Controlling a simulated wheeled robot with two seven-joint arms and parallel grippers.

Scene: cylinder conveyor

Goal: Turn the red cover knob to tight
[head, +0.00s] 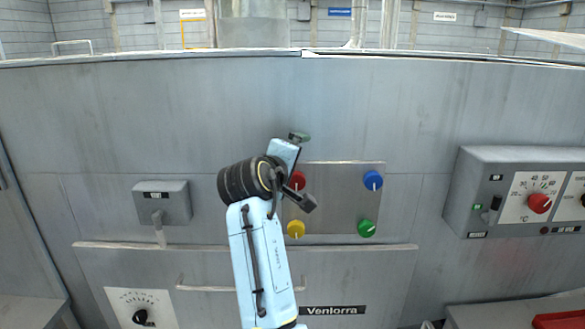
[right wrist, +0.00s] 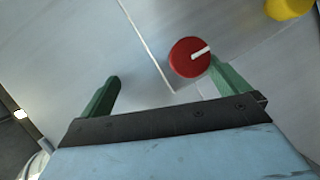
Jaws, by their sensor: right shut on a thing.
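The red cover knob (head: 299,181) is at the upper left of a metal plate (head: 335,205); my right gripper partly hides it in the head view. In the right wrist view the round red knob (right wrist: 186,60) shows a white pointer mark toward its right edge. My right gripper (head: 304,169) is at the knob, its green fingers on either side. In the right wrist view the gripper (right wrist: 163,70) has its right finger beside the knob's edge, while a gap appears at the left finger. The contact itself is not clear. My left gripper is not in view.
A yellow knob (head: 296,229) is below the red one, with a blue knob (head: 373,180) and a green knob (head: 367,228) to the right. A control box (head: 475,180) with a red dial (head: 539,203) juts out at right. A lever box (head: 162,203) is at left.

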